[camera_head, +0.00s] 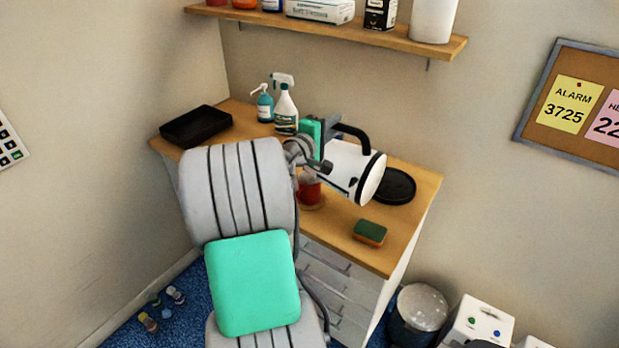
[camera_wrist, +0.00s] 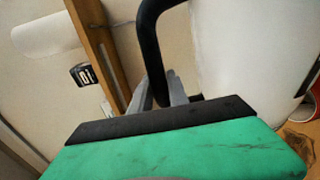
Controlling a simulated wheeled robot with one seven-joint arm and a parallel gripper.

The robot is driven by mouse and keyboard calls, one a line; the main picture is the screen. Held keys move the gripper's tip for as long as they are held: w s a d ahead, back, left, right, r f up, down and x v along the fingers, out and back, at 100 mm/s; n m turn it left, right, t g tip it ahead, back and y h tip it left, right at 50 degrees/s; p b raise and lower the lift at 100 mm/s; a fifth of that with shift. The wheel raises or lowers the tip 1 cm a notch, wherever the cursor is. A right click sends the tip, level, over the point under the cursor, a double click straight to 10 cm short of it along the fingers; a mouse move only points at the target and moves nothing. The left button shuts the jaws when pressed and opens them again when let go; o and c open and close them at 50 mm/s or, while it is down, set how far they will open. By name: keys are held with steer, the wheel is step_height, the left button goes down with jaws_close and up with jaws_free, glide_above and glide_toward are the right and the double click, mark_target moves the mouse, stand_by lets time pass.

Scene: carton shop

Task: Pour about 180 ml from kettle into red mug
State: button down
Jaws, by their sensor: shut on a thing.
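The white kettle (camera_head: 346,165) with a black handle and black-rimmed base is tilted well over on its side above the desk in the head view. Its white body (camera_wrist: 243,55) and black handle (camera_wrist: 150,40) also show in the wrist view. My gripper (camera_wrist: 165,92) is shut on the handle. The red mug (camera_head: 308,190) stands on the desk below the kettle's left end, partly hidden by my arm and the kettle. A sliver of red (camera_wrist: 306,105) shows at the wrist view's right edge. The spout and any stream of water are hidden.
A round black base (camera_head: 397,187) lies right of the kettle, and a sponge (camera_head: 370,233) sits near the desk's front edge. Spray bottles (camera_head: 285,106) and a black tray (camera_head: 196,127) stand at the back left. A loaded shelf (camera_head: 390,40) hangs above.

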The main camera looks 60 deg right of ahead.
mark_target(358, 152)
steer(key=shift+w+d+r, duration=0.1)
steer(key=shift+w+r, duration=0.2)
stand_by(0.7)
steer(key=s+f+m+b, duration=0.1)
steer(key=s, duration=0.1)
steer(key=s+f+m+b, duration=0.1)
steer(key=s, duration=0.2)
steer(key=s+a+f+m+b, duration=0.1)
steer(key=s, duration=0.1)
steer(key=shift+s+a, duration=0.1)
steer(key=shift+s, duration=0.2)
steer(key=shift+r, duration=0.1)
steer(key=shift+s+f+m+b, duration=0.1)
steer(key=shift+f+m+b, duration=0.1)
steer(key=shift+m+b, duration=0.2)
steer(key=shift+s, duration=0.2)
steer(key=shift+s+a+r, duration=0.1)
steer(key=shift+s, duration=0.05)
